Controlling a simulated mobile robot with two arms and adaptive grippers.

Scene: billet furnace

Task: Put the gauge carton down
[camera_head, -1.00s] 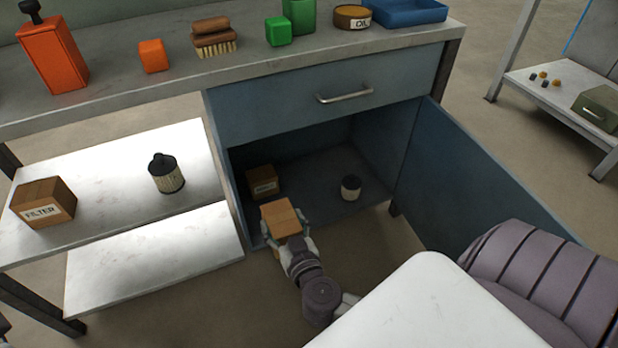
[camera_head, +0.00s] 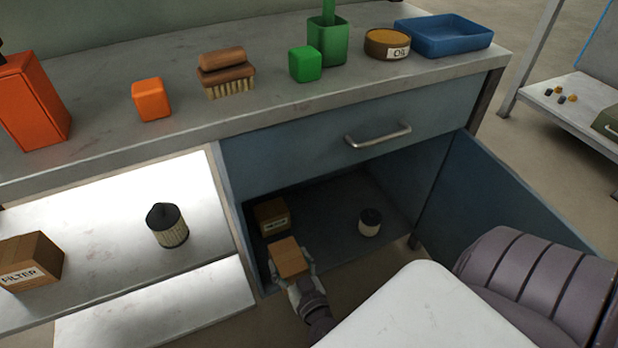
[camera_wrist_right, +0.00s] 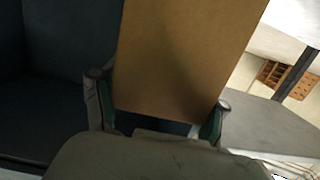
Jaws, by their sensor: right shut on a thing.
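The brown carton (camera_head: 290,257) is held in my right gripper (camera_head: 293,272), just inside the front opening of the blue cabinet. The gripper is shut on it, with a finger on each side. In the right wrist view the carton (camera_wrist_right: 185,60) fills the middle between the two fingers (camera_wrist_right: 158,110). Whether its underside touches the cabinet floor (camera_head: 325,225) cannot be told. Any label on it is hidden. My left gripper is not in view.
A second, labelled carton (camera_head: 271,215) stands behind the held one. A small canister (camera_head: 370,222) stands to the right, with bare floor between. The open cabinet door (camera_head: 510,225) is at right. A filter carton (camera_head: 32,262) and a dark-topped filter (camera_head: 167,226) stand on the left shelf.

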